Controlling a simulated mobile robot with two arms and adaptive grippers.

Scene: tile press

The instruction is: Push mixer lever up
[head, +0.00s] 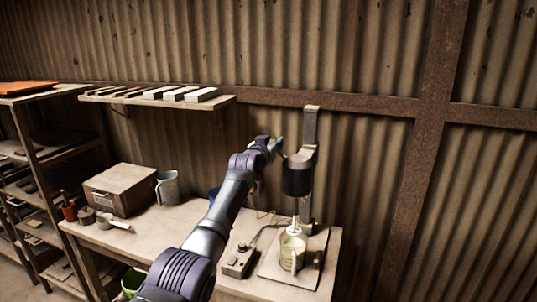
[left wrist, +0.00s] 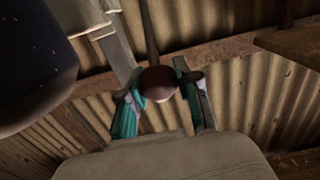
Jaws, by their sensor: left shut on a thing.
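The mixer stands at the right end of the table in the head view, with its dark motor head (head: 297,179) on an upright metal stand (head: 310,130). A glass jar (head: 292,249) with pale contents stands below the head. My left gripper (head: 279,146) is beside the upper part of the stand, to the left of it and above the motor head. In the left wrist view, the mixer lever's reddish-brown knob (left wrist: 158,83) sits between the teal pads of my left gripper, which is shut on it. The lever's rod runs up behind the knob. My right gripper is not in view.
The wooden table (head: 150,235) carries a control box (head: 240,261), a grey jug (head: 167,187) and a wooden box (head: 120,188). A wall shelf (head: 225,99) with pale blocks is behind to the left. Corrugated wall is close behind the mixer.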

